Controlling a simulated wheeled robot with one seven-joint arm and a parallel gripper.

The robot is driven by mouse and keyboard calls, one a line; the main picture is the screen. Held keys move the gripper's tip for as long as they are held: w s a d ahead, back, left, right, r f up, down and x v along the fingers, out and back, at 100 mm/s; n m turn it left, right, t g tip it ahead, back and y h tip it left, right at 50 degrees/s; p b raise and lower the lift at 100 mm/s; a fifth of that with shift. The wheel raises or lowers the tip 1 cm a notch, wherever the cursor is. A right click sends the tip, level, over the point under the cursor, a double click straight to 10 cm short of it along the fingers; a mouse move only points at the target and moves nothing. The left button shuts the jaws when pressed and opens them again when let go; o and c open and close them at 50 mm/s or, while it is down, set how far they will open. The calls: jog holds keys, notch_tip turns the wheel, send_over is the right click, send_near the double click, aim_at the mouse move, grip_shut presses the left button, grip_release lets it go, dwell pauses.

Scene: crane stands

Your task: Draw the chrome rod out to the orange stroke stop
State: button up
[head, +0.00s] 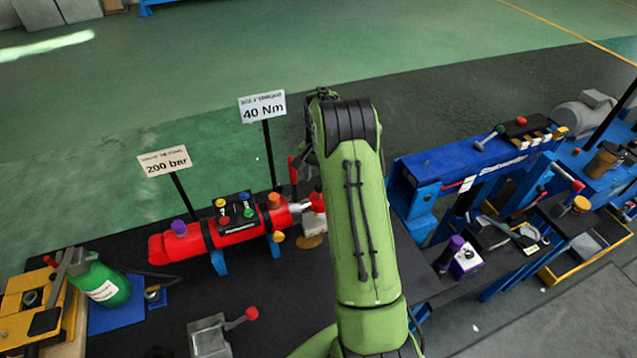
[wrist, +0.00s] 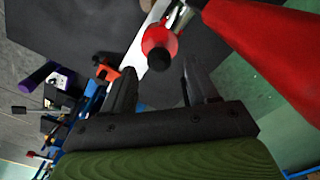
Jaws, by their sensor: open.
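The red cylinder (head: 215,234) lies on the dark bench in the head view, with the short chrome rod (head: 299,207) at its right end. In the wrist view the chrome rod (wrist: 180,17) runs from the red cylinder (wrist: 268,45) to a red rod end (wrist: 158,42) with a dark centre. My gripper (wrist: 162,84) is open and empty, its two dark fingers apart, with the rod end just beyond and between them; no contact is clear. An orange bracket (wrist: 105,72), which looks like the stroke stop, shows left of the fingers. My arm hides that area in the head view.
A "200 bar" sign (head: 165,162) and a "40 Nm" sign (head: 263,107) stand on posts behind the cylinder. A green bottle (head: 101,286) stands at the left. A blue press frame (head: 470,165) and a purple-topped part (head: 455,246) are at the right.

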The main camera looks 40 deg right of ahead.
aim_at(319, 184)
notch_tip(319, 184, down, 3)
jog(key=shift+s+r, duration=0.15)
jog(key=shift+r, duration=0.05)
jog(key=shift+f, duration=0.35)
jog(key=shift+c, duration=0.2)
grip_shut()
